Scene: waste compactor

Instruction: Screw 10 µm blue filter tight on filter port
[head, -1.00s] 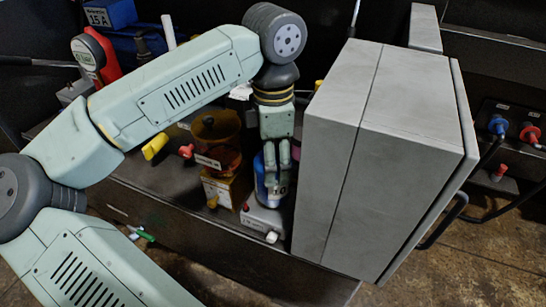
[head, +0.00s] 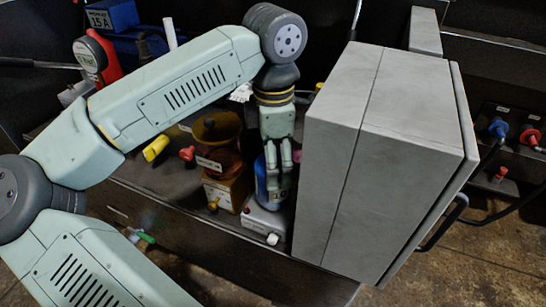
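The blue filter (head: 262,183) is a blue cylinder with a white label, partly hidden behind my fingers. It stands upright over a small white-grey base unit (head: 262,220) with a white knob on its front, which appears to be the filter port. My gripper (head: 278,185) points down from above with its fingers around the filter's upper and front part. The fingers look closed against it, though the far side is hidden. The seam between filter and port is too small to judge.
A large grey cabinet (head: 385,150) stands close to the right of my gripper. An amber container (head: 217,140) on a yellow-brown box (head: 226,190) stands close to the left. A yellow-handled item (head: 156,148) and a red gauge unit (head: 97,60) are farther left.

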